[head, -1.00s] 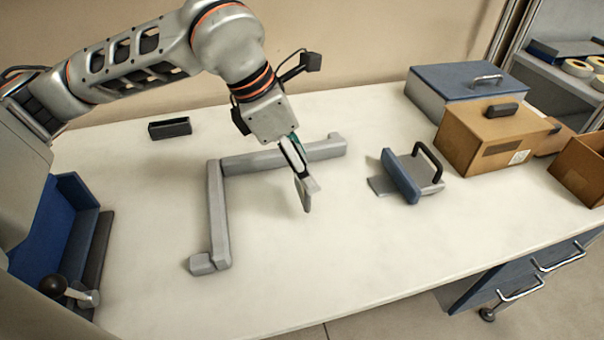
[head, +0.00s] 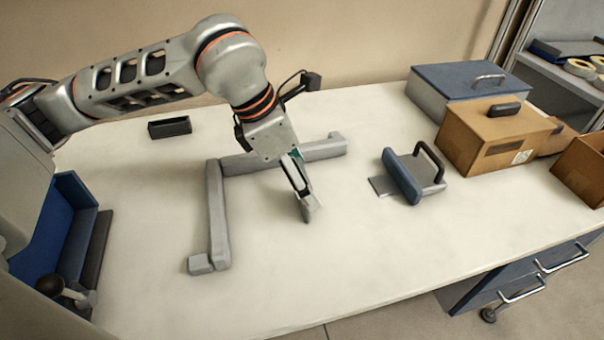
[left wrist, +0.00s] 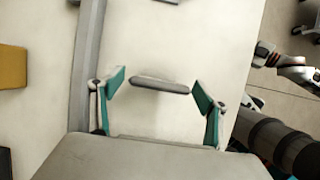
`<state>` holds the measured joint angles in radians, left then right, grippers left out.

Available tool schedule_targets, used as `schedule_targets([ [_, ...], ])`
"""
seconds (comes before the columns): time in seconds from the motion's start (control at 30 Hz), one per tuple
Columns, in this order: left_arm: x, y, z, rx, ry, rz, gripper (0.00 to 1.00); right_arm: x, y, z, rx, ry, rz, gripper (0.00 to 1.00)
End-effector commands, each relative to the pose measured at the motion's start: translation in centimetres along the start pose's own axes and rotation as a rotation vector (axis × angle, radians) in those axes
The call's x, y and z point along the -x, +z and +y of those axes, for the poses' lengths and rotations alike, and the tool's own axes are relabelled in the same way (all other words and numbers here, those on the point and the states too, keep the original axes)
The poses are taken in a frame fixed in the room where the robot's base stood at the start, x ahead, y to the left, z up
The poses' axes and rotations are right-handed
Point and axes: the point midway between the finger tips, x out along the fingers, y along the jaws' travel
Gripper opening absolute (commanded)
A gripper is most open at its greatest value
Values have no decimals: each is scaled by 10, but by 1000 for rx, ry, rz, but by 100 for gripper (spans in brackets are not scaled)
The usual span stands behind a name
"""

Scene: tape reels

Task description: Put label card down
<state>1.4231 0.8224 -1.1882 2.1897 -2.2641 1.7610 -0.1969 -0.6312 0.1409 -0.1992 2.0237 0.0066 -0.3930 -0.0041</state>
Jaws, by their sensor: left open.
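The label card (left wrist: 160,84) shows in the left wrist view as a thin grey strip, seen nearly edge-on, between the two teal fingers. My left gripper (left wrist: 160,92) is open, with a gap between each finger and the card. In the head view my left gripper (head: 304,200) points down, low over the white table inside the grey L-shaped frame (head: 217,215). A small grey piece shows at its tip there; I cannot tell card from fingertip. Whether the card touches the table is unclear.
A blue-and-grey block with a black handle (head: 402,178) sits right of the gripper. A cardboard box (head: 480,140) and blue-lidded case (head: 450,85) stand at the back right. A small black holder (head: 170,128) is at the back left. The table's front middle is clear.

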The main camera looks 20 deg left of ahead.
Motion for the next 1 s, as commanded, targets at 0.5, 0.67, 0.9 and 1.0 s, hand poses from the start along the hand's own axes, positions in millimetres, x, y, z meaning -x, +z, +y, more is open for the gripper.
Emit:
schedule_targets([
  [0.5, 80, 2, 1, 1, 5, -4, 75, 2, -7, 1, -6, 0, 4, 40],
  [0.67, 106, 2, 0, 0, 4, -3, 75, 3, -10, 1, -8, -2, 8, 40],
  [0.9, 123, 2, 0, 0, 1, -1, 75, 4, -10, -1, -10, -5, 7, 40],
  [1.0, 124, 1, 0, 0, 0, -1, 75, 4, -8, -2, -11, -6, 5, 40],
])
